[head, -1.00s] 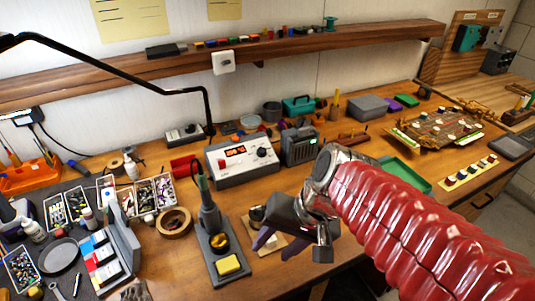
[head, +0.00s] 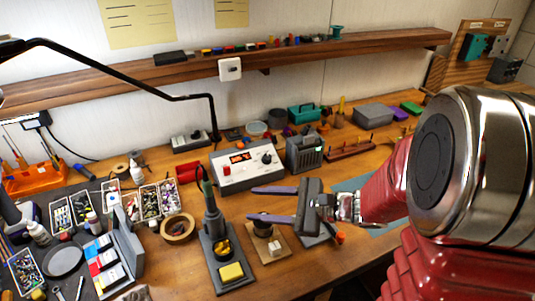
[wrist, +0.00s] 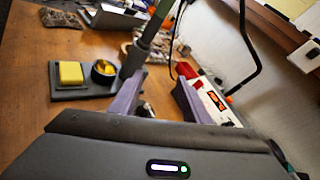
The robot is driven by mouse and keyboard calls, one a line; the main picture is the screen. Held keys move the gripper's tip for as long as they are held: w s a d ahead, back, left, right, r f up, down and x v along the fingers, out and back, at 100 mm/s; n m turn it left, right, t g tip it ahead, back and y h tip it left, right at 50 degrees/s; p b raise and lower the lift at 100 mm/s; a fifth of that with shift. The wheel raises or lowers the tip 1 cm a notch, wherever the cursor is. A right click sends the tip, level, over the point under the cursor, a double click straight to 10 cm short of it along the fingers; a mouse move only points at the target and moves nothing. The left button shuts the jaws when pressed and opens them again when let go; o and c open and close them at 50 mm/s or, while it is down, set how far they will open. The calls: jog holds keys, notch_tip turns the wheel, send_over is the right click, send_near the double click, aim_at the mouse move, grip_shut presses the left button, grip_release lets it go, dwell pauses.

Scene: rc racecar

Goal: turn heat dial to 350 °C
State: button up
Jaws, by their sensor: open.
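The soldering station (head: 258,178) is a white-and-grey box with a lit orange-red display (head: 240,157); the digits are too small to read surely. Its black heat dial (head: 267,159) sits right of the display. My gripper (head: 250,203) is open and empty, in front of the station, its two purple fingers pointing left. It appears apart from the dial. In the wrist view my gripper (wrist: 160,78) has its fingers spread, with the station (wrist: 213,106) partly hidden behind the right finger. The dial cannot be made out there.
A soldering iron in its stand (head: 212,225) with a yellow sponge (head: 231,271) stands left of my gripper. A small wooden board (head: 270,243) lies below the fingers. A grey boxy unit (head: 304,152) stands right of the station, a red bin (head: 187,172) left.

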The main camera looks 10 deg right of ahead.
jog(key=w+d+f+m+t+h, duration=0.1)
jog(key=w+d+f+m+t, duration=0.1)
jog(key=w+d+m+t, duration=0.4)
jog(key=m+t+h, duration=0.2)
jog(key=m+h, duration=0.2)
jog(key=m, duration=0.1)
send_near(271, 159)
jog(key=v, duration=0.5)
jog(key=shift+d+f, duration=0.15)
jog(key=shift+f, duration=0.15)
jog(key=shift+y, duration=0.4)
jog(key=shift+w, duration=0.15)
jog(key=x, duration=1.3)
jog(key=shift+w+a, duration=0.25)
jog(key=shift+w, duration=0.05)
jog(key=shift+c, duration=0.4)
jog(key=c, duration=1)
jog(key=shift+o, duration=0.2)
